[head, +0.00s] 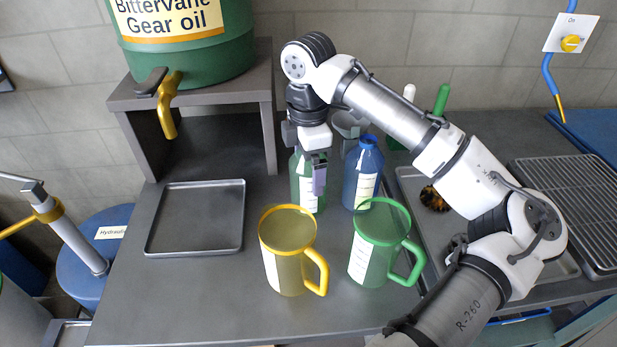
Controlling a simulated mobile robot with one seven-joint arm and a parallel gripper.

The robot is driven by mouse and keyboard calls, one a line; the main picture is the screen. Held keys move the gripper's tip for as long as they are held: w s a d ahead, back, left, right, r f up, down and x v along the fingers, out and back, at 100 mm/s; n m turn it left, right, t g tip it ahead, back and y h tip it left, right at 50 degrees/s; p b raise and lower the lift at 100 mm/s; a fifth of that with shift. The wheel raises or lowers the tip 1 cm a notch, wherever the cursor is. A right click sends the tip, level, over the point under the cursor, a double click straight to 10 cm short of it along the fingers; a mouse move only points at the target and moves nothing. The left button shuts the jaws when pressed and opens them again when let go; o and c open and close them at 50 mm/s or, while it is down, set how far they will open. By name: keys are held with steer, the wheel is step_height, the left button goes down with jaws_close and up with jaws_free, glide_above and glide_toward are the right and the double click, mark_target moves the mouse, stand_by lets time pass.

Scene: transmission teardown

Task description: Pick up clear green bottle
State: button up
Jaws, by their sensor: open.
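The clear green bottle (306,192) stands upright on the grey bench, left of a blue bottle (362,176). It has a white label, and its top is hidden behind my gripper. My gripper (308,172) points down at the green bottle's upper part, with its fingers open. One finger shows in front of the bottle and another part shows at its left. I cannot tell whether the fingers touch the bottle.
A yellow jug (287,252) and a green jug (378,245) stand in front of the bottles. An empty tray (196,251) lies at left. A green gear oil drum (200,52) with a yellow tap sits on a stand (264,95). Another tray (411,186) with parts lies at right.

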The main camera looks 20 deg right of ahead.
steer(key=shift+c, duration=0.2)
steer(key=c, duration=1)
steer(key=shift+r, duration=0.2)
